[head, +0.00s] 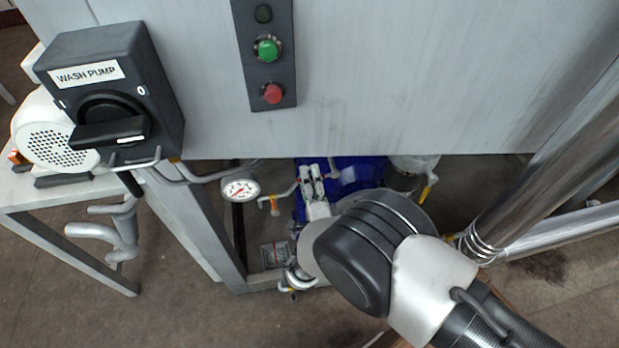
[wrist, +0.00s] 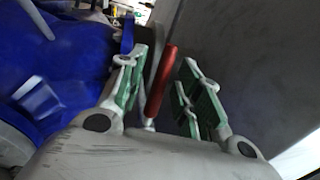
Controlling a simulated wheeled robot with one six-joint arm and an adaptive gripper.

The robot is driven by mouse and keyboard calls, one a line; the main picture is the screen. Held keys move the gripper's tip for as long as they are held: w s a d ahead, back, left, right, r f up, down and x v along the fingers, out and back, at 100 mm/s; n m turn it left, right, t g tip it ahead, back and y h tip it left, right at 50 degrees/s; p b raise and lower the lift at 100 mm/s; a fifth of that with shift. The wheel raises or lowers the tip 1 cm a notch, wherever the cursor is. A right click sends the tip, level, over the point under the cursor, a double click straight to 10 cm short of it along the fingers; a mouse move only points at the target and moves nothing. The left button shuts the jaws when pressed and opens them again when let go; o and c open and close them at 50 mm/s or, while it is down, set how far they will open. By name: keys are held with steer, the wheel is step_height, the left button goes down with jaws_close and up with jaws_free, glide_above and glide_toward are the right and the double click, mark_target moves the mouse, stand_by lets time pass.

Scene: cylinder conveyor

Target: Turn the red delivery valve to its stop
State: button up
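The red delivery valve handle (wrist: 160,86) is a slim red bar, upright and slightly tilted in the wrist view. My gripper (wrist: 162,82) is open, with a green-padded finger on each side of the handle in that view. The red handle cannot be made out there, and my arm hides part of that area.
The grey cabinet (head: 400,80) overhangs the work area, with a WASH PUMP switch (head: 110,95) and green and red buttons (head: 268,50). A round gauge (head: 240,189) and pipework stand left of my gripper. A thick metal pipe (head: 545,150) is at right.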

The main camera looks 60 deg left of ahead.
steer(key=v, duration=1.2)
stand_by(0.5)
